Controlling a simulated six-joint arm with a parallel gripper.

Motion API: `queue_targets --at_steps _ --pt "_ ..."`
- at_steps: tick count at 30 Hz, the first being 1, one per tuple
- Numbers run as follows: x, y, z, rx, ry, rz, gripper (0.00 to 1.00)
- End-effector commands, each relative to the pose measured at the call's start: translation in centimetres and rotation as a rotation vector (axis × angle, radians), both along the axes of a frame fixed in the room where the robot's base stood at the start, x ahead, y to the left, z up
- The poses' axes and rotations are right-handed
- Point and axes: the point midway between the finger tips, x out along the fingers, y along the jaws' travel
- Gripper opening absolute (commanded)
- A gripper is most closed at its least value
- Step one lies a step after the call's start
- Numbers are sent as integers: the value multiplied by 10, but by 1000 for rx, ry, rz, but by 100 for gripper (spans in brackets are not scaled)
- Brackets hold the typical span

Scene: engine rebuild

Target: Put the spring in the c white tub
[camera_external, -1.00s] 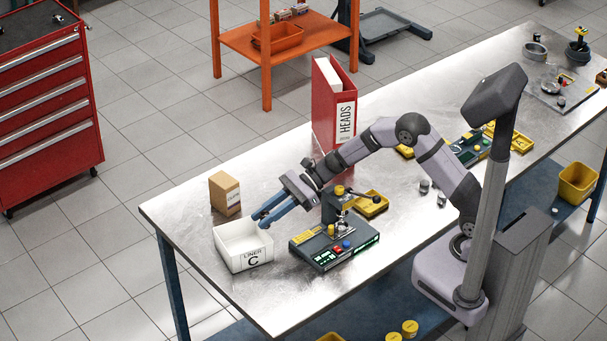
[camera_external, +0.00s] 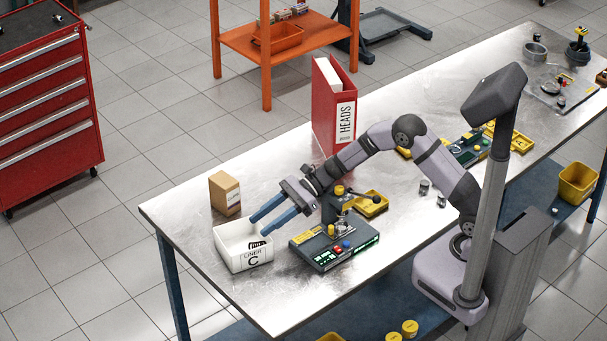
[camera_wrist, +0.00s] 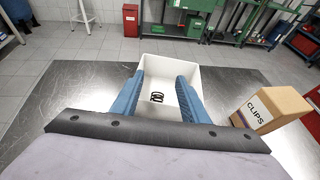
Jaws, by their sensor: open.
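The white tub (camera_external: 236,261) labelled "LINER C" stands near the left end of the metal table. A dark coil spring (camera_external: 256,245) is inside it; it also shows in the wrist view (camera_wrist: 157,97) within the white tub (camera_wrist: 168,72). My gripper (camera_external: 259,225) has blue fingers, spread apart above the tub's back right part. In the wrist view my gripper (camera_wrist: 159,80) is open, with nothing between the fingers, and the spring lies apart from both.
A "CLIPS" cardboard box (camera_external: 225,193) stands behind the tub. A tester with a green display (camera_external: 334,249) is to the right, with a yellow tray (camera_external: 371,205) behind it. A red "HEADS" binder (camera_external: 334,108) stands farther back.

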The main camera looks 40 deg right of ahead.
Motion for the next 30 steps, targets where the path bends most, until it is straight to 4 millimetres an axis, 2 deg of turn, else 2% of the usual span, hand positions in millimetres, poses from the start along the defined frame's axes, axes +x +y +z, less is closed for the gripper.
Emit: queue_targets --at_steps 4,11,21,30 --pt "0 -1 5 0 0 0 41" --pt "-3 -29 14 1 -3 -4 41" --pt "-4 -27 67 1 -3 0 41" --pt "-4 -27 85 0 -1 0 41"
